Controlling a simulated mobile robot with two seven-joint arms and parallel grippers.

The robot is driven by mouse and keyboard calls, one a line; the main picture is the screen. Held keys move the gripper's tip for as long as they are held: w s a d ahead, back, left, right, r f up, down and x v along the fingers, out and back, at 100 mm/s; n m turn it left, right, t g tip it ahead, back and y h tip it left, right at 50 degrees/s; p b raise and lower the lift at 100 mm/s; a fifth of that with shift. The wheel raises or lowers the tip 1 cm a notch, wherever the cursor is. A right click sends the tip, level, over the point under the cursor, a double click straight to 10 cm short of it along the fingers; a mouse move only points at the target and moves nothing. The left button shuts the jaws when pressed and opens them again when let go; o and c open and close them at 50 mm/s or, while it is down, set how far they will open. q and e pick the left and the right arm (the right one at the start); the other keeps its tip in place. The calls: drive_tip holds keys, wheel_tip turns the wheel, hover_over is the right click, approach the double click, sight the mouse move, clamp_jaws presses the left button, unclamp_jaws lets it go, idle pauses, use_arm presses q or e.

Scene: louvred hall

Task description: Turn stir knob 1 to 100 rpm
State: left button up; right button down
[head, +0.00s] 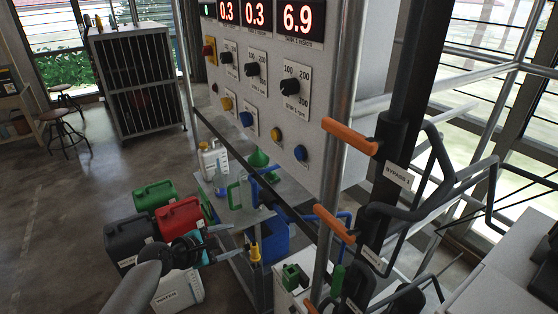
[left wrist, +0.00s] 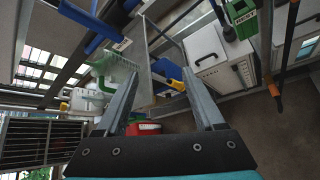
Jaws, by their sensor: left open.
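The control panel (head: 270,120) stands upright at the top centre of the head view. It carries three black dial knobs: a left one (head: 226,57), a middle one (head: 252,69) and a right one (head: 290,86). The scales of the middle and right knobs show 100 and 200. The small print under the dials is too small to tell surely which is stir knob 1. My left gripper (head: 221,241) is open and empty, well below the panel and apart from the knobs. Its two fingers also show in the left wrist view (left wrist: 160,78). My right gripper is not in view.
Red displays read 0.3, 0.3 and 6.9. Orange-handled levers (head: 350,137) and a metal post stand right of the panel. A dark rail crosses below it. Green (head: 155,194), red (head: 180,216) and black (head: 130,238) canisters stand near my left arm. Open floor lies left.

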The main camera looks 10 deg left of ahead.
use_arm(q)
wheel_tip(320, 180, up, 21)
drive_tip(key=w+d+n+t+h+p, duration=0.2)
drive_tip(key=w+n+h+p, duration=0.1)
drive_tip(key=p, duration=0.1)
drive_tip(key=n+h+p, duration=0.1)
drive_tip(key=h+p, duration=0.2)
drive_tip(key=h, duration=0.2)
approach(284, 88)
drive_tip(key=x, duration=0.9)
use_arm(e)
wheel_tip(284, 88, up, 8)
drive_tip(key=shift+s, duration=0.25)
use_arm(q)
drive_tip(key=shift+w+d, duration=0.2)
drive_tip(key=shift+d, duration=0.05)
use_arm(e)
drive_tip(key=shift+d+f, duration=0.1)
use_arm(q)
clamp_jaws()
